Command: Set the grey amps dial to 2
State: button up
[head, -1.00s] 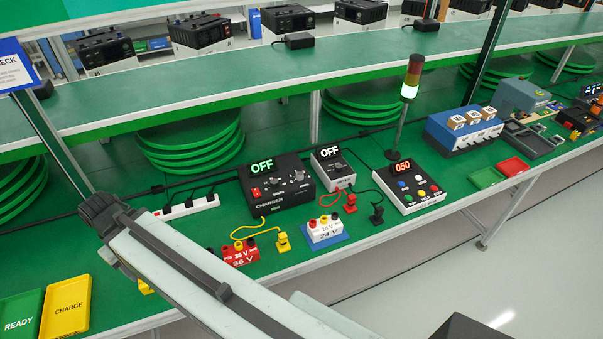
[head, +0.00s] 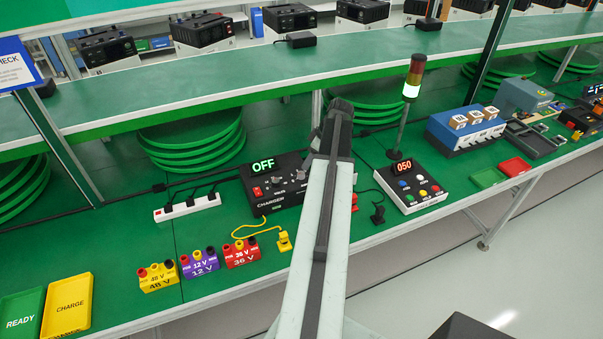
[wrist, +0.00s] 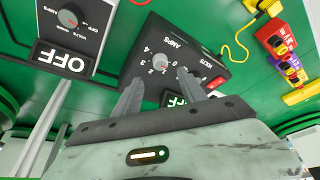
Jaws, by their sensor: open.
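The grey amps dial (wrist: 160,62) sits on the black charger (wrist: 200,42), which appears upside down in the wrist view. A scale with numbers is printed around the dial; its exact setting is too small to read. The charger (head: 262,190) also shows in the head view with a green OFF display (head: 263,164) and a red switch. The amps dial (head: 301,175) is at its right side, close to my arm. My gripper (wrist: 160,88) is open, its fingers pointing toward the charger on either side of the dial's line, holding nothing. Contact cannot be told.
A smaller box with a dial and OFF display (wrist: 66,58) stands beside the charger. Yellow (head: 157,278), purple (head: 199,263) and red (head: 242,253) battery packs stand in front. A panel with coloured buttons (head: 413,186) and a signal lamp (head: 411,80) are to the right.

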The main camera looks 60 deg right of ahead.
aim_at(301, 173)
jog(key=b+x, duration=0.7)
jog(key=x, duration=0.1)
jog(key=shift+f, duration=0.15)
jog(key=shift+c, duration=0.3)
